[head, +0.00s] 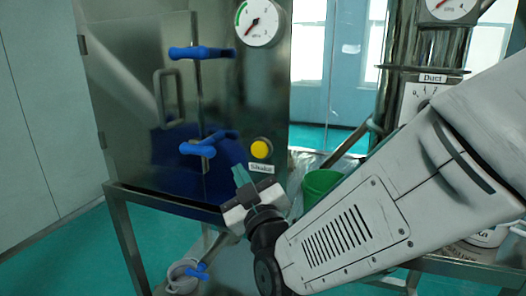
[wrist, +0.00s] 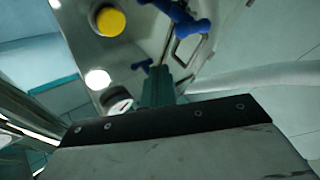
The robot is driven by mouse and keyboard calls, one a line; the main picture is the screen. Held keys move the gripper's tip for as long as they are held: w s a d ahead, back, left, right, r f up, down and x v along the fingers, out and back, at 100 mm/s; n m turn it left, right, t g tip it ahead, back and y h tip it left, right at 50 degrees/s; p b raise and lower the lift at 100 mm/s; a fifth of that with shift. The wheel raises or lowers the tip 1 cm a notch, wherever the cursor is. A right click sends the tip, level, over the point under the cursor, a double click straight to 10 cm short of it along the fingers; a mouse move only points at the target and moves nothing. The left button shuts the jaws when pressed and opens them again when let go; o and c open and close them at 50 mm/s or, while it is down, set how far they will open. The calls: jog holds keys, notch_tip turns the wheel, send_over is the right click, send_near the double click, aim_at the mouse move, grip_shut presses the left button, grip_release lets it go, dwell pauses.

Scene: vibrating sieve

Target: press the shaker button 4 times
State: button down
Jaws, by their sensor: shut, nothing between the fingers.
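The yellow shaker button (head: 261,149) sits on the lower right of the steel cabinet front, above a label reading "Shake" (head: 261,168). The button also shows at the upper left of the wrist view (wrist: 110,21). My gripper (head: 240,176) is shut and empty. In the head view its fingertips appear just left of and below the button. In the wrist view the green fingers (wrist: 158,82) point at the cabinet, with the button off to their upper left. I see no contact with the button.
The steel cabinet (head: 130,90) has blue-handled latches (head: 202,52) and (head: 208,143) and a metal door handle (head: 168,97). A round gauge (head: 257,22) is above the button. A green bucket (head: 318,186) stands right of the gripper. A column labelled "Duct" (head: 432,80) stands at the right.

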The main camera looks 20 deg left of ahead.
send_near(256, 149)
jog(key=shift+w+a+r, duration=0.35)
jog(key=shift+w+a, duration=0.15)
jog(key=shift+a, duration=0.25)
jog(key=shift+w+a+r, duration=0.3)
jog(key=shift+w+a, duration=0.2)
jog(key=shift+a, duration=0.3)
jog(key=shift+w+a+r, duration=0.35)
jog(key=shift+w+a, duration=0.2)
jog(key=shift+a, duration=0.2)
jog(key=shift+w, duration=0.1)
jog(key=shift+w, duration=0.35)
jog(key=shift+w+d, duration=0.15)
jog(key=shift+w, duration=0.65)
dwell(1.0)
jog(key=shift+s, duration=1.25)
jog(key=shift+s, duration=0.15)
jog(key=shift+s+a, duration=0.15)
jog(key=shift+s, duration=1.05)
jog(key=shift+s+a, duration=0.15)
jog(key=shift+s, duration=1)
